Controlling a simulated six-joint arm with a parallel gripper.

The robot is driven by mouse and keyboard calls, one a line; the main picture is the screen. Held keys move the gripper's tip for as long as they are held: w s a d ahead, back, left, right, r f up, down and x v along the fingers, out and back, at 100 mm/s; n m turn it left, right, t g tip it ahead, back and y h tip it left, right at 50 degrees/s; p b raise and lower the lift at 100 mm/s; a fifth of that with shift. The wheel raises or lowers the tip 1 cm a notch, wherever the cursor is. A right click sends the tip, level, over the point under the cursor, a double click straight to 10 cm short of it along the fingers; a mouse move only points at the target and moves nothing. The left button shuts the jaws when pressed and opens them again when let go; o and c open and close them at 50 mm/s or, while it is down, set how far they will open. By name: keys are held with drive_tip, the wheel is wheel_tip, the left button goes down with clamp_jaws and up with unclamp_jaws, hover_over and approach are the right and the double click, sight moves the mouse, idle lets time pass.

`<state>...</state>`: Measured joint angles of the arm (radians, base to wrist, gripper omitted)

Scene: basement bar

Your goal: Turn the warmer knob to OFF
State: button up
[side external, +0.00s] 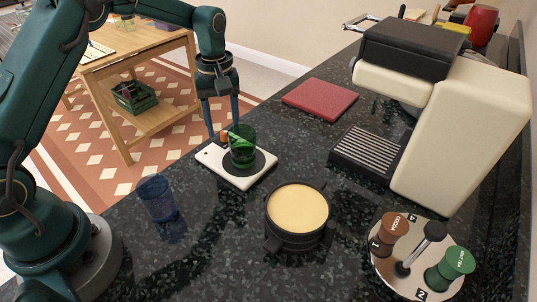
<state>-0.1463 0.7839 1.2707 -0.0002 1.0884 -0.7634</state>
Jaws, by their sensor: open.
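The warmer (213,159) is a flat white unit with a dark round plate on the black counter. A green glass (243,150) stands on its plate. A small orange-red part (224,137), which looks like the knob, shows at the warmer's far edge, left of the glass. My gripper (224,128) points down over that far edge, fingers apart, with the orange-red part between or just in front of them. I cannot tell whether the fingers touch it. The glass partly covers this area, and the knob's setting is too small to read.
A blue glass (157,198) stands left of a black pot with a pale yellow top (298,208). A cream machine (450,135) and a red board (320,99) lie behind. Counter in front of the warmer is clear.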

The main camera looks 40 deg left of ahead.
sight(224, 132)
drive_tip(key=shift+r, duration=2.25)
drive_tip(key=shift+w+r, duration=0.15)
drive_tip(key=shift+r, duration=0.2)
drive_tip(key=s+d+r+m+t, duration=0.35)
drive_tip(key=s+r, duration=0.45)
drive_tip(key=r, duration=0.4)
drive_tip(key=s+d+f+m+t, duration=0.1)
drive_tip(key=s+f+m, duration=0.1)
drive_tip(key=s, duration=0.4)
drive_tip(key=s+f+m+t, duration=0.1)
drive_tip(key=s+f+m, duration=0.2)
drive_tip(key=s+m, duration=0.2)
drive_tip(key=shift+s+d, duration=0.35)
drive_tip(key=shift+s, duration=0.4)
